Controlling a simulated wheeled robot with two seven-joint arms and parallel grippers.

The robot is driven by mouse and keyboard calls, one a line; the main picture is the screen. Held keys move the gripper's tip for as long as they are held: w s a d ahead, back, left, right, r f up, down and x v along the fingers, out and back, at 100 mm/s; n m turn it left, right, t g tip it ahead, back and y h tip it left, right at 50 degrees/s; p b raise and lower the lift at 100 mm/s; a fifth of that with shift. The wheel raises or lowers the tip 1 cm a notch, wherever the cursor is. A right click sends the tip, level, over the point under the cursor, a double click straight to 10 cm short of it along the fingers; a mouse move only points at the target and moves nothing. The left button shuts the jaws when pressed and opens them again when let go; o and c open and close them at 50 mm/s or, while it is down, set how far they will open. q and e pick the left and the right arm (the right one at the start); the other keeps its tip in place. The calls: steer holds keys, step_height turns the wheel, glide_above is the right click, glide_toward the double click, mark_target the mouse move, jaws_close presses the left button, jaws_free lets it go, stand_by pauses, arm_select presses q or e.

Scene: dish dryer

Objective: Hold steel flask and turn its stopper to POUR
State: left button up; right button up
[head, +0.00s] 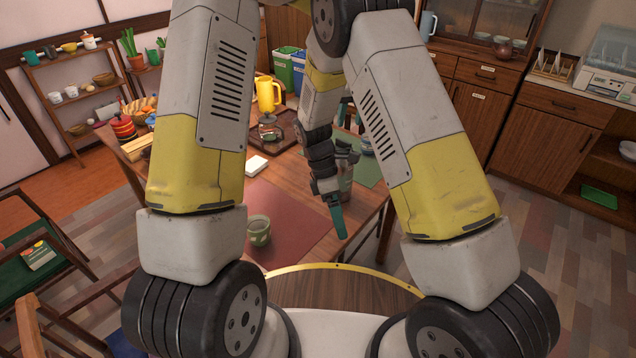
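The wooden table (374,205) carries a red mat (290,205), a green cup (259,230), a white box (256,165), a dark tray (287,122) with a glass pot (269,128), and a yellow jug (267,94). A green mat (367,172) lies behind the gripper. Chairs stand left.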

mark_target(340, 177)
steer(key=w+a+n+t+h, duration=0.2)
steer(key=w+a+n+t, duration=0.25)
steer(key=w+a, duration=0.6)
steer(key=w+a+n+t+h, duration=0.25)
steer(key=w+a+t, duration=0.4)
steer(key=w, duration=0.75)
steer(key=s+d+f+m+h, duration=0.1)
steer(key=d+h, duration=0.1)
steer(key=d, duration=0.1)
steer(key=s+d+f+m+h, duration=0.1)
steer(key=d+f+h, duration=0.1)
steer(key=d+h, duration=0.1)
steer(key=s+d+f+m+h, duration=0.1)
steer(key=d+f+h, duration=0.1)
steer(key=d, duration=0.1)
steer(key=shift+s+d+f+h, duration=0.1)
steer(key=shift+s+f+h, duration=0.15)
steer(key=shift+s, duration=0.15)
steer(key=shift+s+d+m+h, duration=0.15)
steer(key=shift+s+m+h, duration=0.1)
steer(key=shift+m+h, duration=0.05)
steer(key=shift+d, duration=0.25)
steer(key=x, duration=0.7)
steer(key=shift+d, duration=0.25)
steer(key=shift+c, duration=0.2)
